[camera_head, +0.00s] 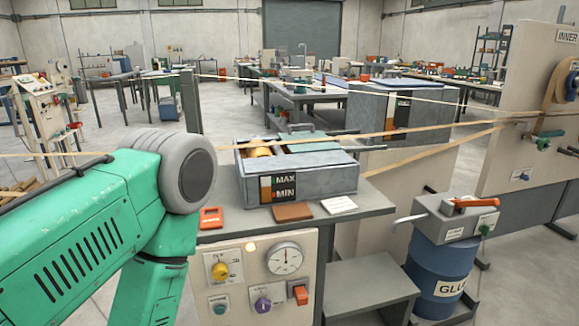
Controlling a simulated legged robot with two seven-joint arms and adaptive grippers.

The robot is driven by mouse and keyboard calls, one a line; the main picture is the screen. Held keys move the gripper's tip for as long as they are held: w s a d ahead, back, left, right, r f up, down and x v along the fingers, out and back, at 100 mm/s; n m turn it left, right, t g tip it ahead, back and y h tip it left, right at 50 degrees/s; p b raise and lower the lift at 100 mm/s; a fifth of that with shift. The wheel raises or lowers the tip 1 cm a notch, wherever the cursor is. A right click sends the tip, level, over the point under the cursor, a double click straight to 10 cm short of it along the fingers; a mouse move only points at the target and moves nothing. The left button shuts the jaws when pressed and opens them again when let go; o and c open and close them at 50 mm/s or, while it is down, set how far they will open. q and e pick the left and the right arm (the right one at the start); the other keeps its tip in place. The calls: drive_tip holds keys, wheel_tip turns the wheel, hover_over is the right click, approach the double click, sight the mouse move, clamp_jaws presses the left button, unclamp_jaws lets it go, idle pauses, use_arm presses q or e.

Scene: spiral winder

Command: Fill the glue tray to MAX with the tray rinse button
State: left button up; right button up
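The glue tray (335,183) is a grey box on a bench in the middle of the view, with yellow rollers (258,151) in its open top. Its front has a level gauge (266,189) beside the words MAX and MIN; the exact level is too small to read. Below, a control panel (240,285) carries a yellow knob (220,270), a teal button (219,307), a purple knob (263,304) and an orange-red switch (299,294). Their labels are too small to read, so I cannot tell which is tray rinse. My green left arm enters from the left; neither gripper shows.
An orange device (211,217), brown block (293,211) and white card (339,204) lie before the tray. A blue glue drum (438,268) stands right. Paper strips cross above the tray.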

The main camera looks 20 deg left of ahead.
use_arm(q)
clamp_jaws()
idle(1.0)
